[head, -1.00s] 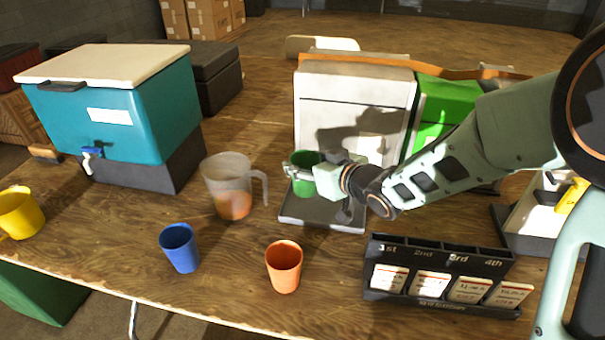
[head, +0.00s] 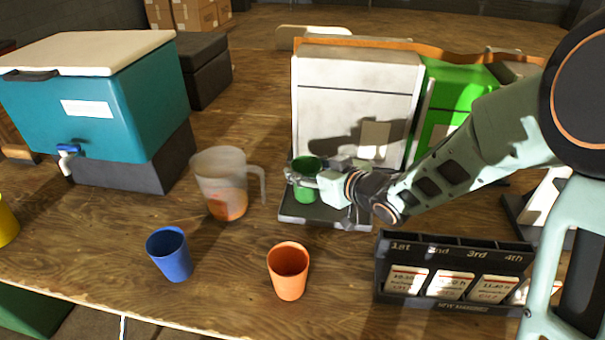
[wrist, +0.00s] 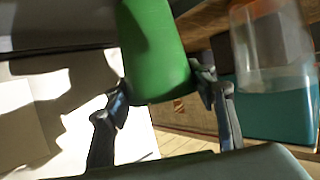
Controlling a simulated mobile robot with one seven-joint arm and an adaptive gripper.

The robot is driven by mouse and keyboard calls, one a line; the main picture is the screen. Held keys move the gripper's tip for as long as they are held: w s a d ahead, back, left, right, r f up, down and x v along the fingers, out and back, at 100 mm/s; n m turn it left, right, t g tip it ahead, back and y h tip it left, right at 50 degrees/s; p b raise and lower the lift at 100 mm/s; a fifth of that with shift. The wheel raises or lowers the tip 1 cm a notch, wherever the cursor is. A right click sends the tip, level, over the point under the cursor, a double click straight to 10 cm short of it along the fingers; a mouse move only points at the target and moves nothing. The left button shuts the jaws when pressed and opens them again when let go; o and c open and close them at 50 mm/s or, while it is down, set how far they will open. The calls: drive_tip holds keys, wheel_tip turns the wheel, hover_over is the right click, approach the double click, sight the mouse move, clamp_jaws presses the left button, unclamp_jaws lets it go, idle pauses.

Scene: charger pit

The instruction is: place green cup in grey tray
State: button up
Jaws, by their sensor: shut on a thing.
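The green cup (head: 307,186) is upright over the grey tray (head: 305,213) at the foot of a white machine. My gripper (head: 304,177) is shut on the cup, reaching in from the right with a finger on either side of it. In the wrist view the cup (wrist: 155,55) fills the space between the two fingers (wrist: 165,100). I cannot tell whether its base touches the tray.
A clear jug (head: 220,180) with orange contents stands left of the tray. A blue cup (head: 170,255) and an orange cup (head: 288,272) stand in front. A black card rack (head: 450,272) is front right. The white machine (head: 355,105) rises behind the tray.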

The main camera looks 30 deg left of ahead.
drive_tip(key=shift+f, duration=0.25)
drive_tip(key=shift+f, duration=0.15)
drive_tip(key=o, duration=1.2)
drive_tip(key=shift+o, duration=0.2)
drive_tip(key=shift+r, duration=0.25)
drive_tip(key=p+v, duration=0.3)
drive_tip(key=v, duration=0.9)
drive_tip(key=shift+f, duration=0.2)
drive_tip(key=shift+s, duration=0.1)
